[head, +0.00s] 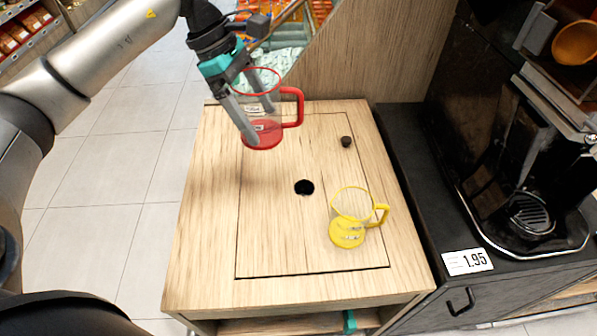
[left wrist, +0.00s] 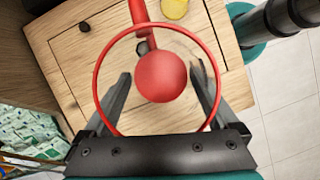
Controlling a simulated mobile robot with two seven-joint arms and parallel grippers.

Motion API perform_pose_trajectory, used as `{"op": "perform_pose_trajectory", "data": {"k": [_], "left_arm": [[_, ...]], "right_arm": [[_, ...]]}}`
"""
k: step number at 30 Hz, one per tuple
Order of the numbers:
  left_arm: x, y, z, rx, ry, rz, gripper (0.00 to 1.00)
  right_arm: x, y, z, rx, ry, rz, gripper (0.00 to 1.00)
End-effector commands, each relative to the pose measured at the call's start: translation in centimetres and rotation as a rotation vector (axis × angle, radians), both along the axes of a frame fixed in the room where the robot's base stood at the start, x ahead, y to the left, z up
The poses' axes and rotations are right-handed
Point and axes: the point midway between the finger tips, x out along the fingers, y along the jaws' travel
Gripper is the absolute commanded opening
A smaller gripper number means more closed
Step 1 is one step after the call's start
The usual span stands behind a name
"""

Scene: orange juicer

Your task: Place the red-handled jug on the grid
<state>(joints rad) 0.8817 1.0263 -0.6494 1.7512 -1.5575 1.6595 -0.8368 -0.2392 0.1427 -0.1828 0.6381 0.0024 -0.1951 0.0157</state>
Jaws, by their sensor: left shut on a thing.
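The red-handled jug (head: 263,137) is clear with a red rim, base and handle. It is held upright above the back left of the wooden table. My left gripper (head: 260,121) is shut on it, a finger on either side of its wall. The left wrist view looks down through the jug's rim to its red base (left wrist: 162,77), between the fingers of my left gripper (left wrist: 161,72). The grid (head: 532,214) is a dark slotted plate at the bottom of the juicer (head: 500,175), far to the right of the jug. My right gripper is not seen.
A yellow-handled jug (head: 348,232) stands on the wooden table (head: 210,262), right of a round hole (head: 304,188). A price card (head: 467,261) is on the black counter (head: 405,160) before the juicer. A wooden panel (head: 365,60) rises behind the table.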

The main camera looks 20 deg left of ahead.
Motion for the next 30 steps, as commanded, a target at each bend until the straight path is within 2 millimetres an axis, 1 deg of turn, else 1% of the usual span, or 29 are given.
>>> {"op": "perform_pose_trajectory", "data": {"k": [1, 5, 8, 11, 12, 15, 24, 27, 30], "left_arm": [[0.0, 0.6, 0.0, 0.001, 0.001, 0.045, 0.33], [0.1, 1.3, 0.0, 0.000, 0.001, 0.121, 0.33], [0.2, 1.5, -1.0, 0.000, 0.003, 0.142, 0.33], [0.1, 1.5, -3.3, 0.000, 0.006, 0.145, 0.33], [0.1, 1.5, -4.1, 0.000, 0.005, 0.143, 0.33], [0.1, 1.5, -6.2, 0.000, 0.005, 0.143, 0.33], [0.1, 1.5, -12.3, -0.001, 0.004, 0.140, 0.33], [0.2, 1.5, -14.0, -0.001, 0.002, 0.141, 0.33], [0.2, 1.5, -15.3, -0.002, 0.002, 0.140, 0.33]], "right_arm": [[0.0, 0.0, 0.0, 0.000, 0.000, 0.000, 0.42], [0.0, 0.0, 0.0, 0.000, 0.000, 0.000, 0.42], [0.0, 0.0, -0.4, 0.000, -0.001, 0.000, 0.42], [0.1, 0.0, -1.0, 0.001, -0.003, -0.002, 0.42], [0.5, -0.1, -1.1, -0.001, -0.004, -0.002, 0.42], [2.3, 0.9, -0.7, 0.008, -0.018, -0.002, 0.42], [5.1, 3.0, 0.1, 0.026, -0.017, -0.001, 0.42], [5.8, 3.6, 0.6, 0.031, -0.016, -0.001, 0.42], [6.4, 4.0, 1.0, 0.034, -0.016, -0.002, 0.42]]}}
